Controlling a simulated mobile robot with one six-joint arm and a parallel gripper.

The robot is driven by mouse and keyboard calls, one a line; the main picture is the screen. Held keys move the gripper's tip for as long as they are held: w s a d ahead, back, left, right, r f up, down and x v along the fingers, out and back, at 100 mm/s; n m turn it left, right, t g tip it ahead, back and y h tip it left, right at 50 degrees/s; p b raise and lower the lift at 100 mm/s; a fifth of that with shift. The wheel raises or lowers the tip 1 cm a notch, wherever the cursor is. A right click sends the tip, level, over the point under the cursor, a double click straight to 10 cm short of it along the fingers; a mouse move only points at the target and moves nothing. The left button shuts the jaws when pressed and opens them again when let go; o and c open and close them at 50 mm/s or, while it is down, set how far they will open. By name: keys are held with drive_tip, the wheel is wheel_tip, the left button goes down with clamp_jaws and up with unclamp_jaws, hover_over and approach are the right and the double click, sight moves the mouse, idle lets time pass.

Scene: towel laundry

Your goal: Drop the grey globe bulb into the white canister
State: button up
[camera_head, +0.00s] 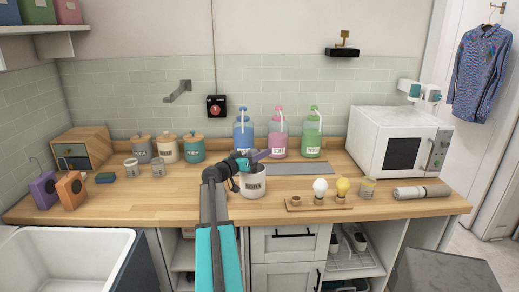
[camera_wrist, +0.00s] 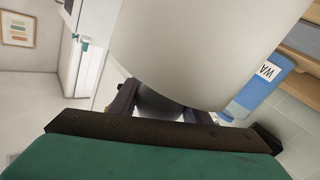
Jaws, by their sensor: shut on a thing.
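The white canister (camera_head: 253,186) stands upright on the counter, near its front edge, with a dark label on its side. My gripper (camera_head: 258,156) is at the canister's rim height in the head view, its purple fingers over the canister's top. In the wrist view the pale canister wall (camera_wrist: 200,45) fills the upper middle. There my gripper (camera_wrist: 160,108) is shut on the grey globe bulb (camera_wrist: 158,102), a dark rounded shape between the fingers, partly hidden. I cannot make out the bulb in the head view.
A wooden holder (camera_head: 318,207) to the right carries a white bulb (camera_head: 320,187) and a yellow bulb (camera_head: 342,187). Blue, pink and green bottles (camera_head: 278,135) stand behind. Grey, cream and teal canisters (camera_head: 167,150) stand left. A microwave (camera_head: 397,142) is at right.

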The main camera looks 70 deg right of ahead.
drive_tip(key=shift+f, duration=0.3)
drive_tip(key=o, duration=1.1)
drive_tip(key=shift+o, duration=0.2)
drive_tip(key=b+v, duration=0.4)
drive_tip(key=v, duration=0.9)
drive_tip(key=shift+w+a, duration=0.15)
drive_tip(key=shift+a, duration=0.2)
